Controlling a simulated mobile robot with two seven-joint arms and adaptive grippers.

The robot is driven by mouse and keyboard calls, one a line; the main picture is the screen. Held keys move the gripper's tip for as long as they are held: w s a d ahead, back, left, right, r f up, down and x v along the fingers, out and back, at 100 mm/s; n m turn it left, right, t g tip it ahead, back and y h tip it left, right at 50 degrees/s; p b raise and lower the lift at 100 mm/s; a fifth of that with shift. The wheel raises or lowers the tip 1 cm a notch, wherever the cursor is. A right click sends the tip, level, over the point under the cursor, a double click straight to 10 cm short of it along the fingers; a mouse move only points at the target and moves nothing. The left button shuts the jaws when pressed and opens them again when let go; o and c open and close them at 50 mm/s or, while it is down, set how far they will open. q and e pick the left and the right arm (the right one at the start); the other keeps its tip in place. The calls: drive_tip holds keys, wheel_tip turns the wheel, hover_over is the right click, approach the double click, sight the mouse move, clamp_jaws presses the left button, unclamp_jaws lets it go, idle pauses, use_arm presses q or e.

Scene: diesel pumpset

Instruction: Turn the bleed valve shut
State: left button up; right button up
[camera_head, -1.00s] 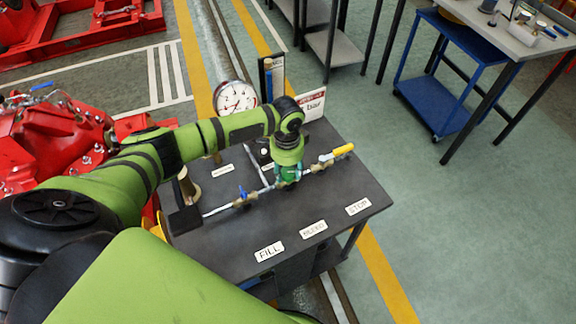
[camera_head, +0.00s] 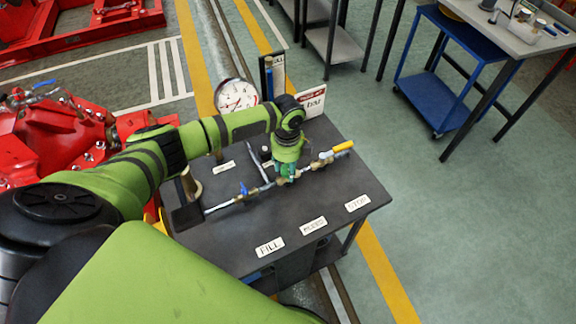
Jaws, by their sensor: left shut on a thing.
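A pipe with several valves runs across the dark bench (camera_head: 230,240). The bleed valve sits mid-pipe behind the BLEED label (camera_head: 313,225) and is mostly hidden under my left gripper (camera_head: 286,178). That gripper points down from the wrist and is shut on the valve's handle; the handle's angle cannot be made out. The blue-handled fill valve (camera_head: 244,189) is to its left, behind the FILL label (camera_head: 269,247). The yellow-handled stop valve (camera_head: 342,147) is to its right, behind the STOP label (camera_head: 356,203). My right gripper is out of view.
A round gauge (camera_head: 236,95) and a "bar" sign (camera_head: 312,101) stand at the bench's back. A red pump (camera_head: 60,140) is on the left. A blue trolley (camera_head: 440,90) and grey table stand at right. The bench front and floor at right are clear.

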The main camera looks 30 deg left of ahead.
sight(286, 167)
use_arm(q)
drive_tip(key=shift+a+f+m, duration=0.1)
drive_tip(key=shift+a+m, duration=0.2)
drive_tip(key=shift+m, duration=0.7)
drive_tip(key=o, duration=1.1)
drive_tip(key=shift+c, duration=0.2)
drive_tip(key=shift+o, duration=0.3)
drive_tip(key=shift+w, duration=0.1)
drive_tip(key=shift+d+r, duration=0.1)
drive_tip(key=shift+r, duration=0.15)
wheel_tip(286, 167, up, 12)
drive_tip(key=shift+f, duration=0.25)
